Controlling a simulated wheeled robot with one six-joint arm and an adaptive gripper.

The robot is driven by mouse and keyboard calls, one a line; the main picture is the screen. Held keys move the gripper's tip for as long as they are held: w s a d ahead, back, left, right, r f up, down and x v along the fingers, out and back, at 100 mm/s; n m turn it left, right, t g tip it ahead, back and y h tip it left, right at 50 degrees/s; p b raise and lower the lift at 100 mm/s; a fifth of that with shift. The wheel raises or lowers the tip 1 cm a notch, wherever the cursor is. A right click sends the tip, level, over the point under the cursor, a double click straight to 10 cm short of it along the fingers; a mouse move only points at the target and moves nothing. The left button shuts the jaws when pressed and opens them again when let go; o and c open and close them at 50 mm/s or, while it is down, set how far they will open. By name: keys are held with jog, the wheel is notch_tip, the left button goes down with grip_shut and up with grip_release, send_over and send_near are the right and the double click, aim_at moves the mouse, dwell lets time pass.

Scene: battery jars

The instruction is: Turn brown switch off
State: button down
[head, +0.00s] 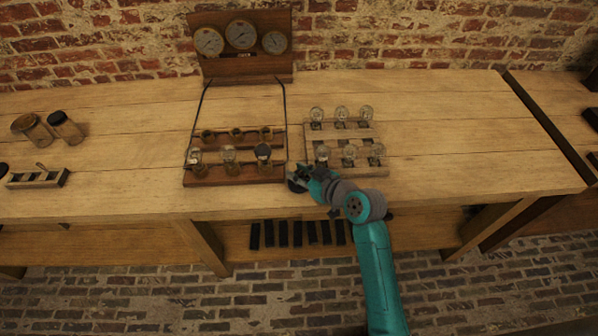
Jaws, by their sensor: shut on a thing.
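My gripper (299,178) is at the front middle of the workbench, between the jar rack and the bulb board. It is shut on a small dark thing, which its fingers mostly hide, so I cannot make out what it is. No brown switch can be clearly made out there. The bulb board (313,131) is pale wood with two rows of clear glass bulbs. My gripper and wrist cover its front left corner. I cannot tell whether any bulb is lit.
The brown jar rack (217,177) holds several jars, with cables rising to a gauge panel (246,67). The workbench (460,150) is clear at right.

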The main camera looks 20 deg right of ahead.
jog(key=shift+n+g+y, duration=0.3)
jog(key=shift+n+y, duration=0.2)
jog(key=c, duration=0.9)
grip_release()
jog(key=shift+o, duration=0.2)
jog(key=v, duration=1.2)
jog(key=shift+d+f, duration=0.1)
jog(key=shift+d, duration=0.05)
